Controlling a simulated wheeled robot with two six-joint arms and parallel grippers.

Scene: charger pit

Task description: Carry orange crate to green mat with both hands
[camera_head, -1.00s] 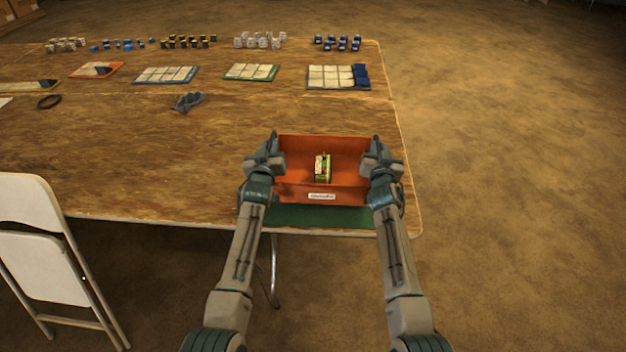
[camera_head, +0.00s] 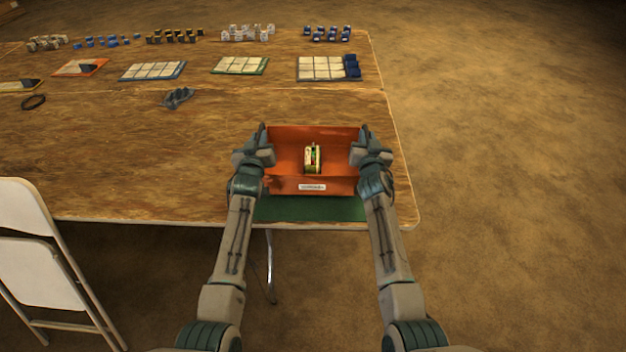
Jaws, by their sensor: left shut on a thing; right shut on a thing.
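The orange crate (camera_head: 290,186) is between my two arms near the front right corner of the table. A green and cream item (camera_head: 313,158) stands inside it, and a white label is on its front wall. My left gripper (camera_head: 262,145) is shut on the crate's left side. My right gripper (camera_head: 364,145) is shut on its right side. The fingertips are partly hidden by the wrists. The green mat (camera_head: 310,208) shows in front of and below the crate, along the table's front edge. I cannot tell whether the crate touches the mat.
The wooden table (camera_head: 150,170) has bare room left of the crate. Grey goggles (camera_head: 178,97) lie further back. Several trays and rows of small blocks (camera_head: 247,33) line the back. A white folding chair (camera_head: 35,240) stands at the front left. Open floor lies to the right.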

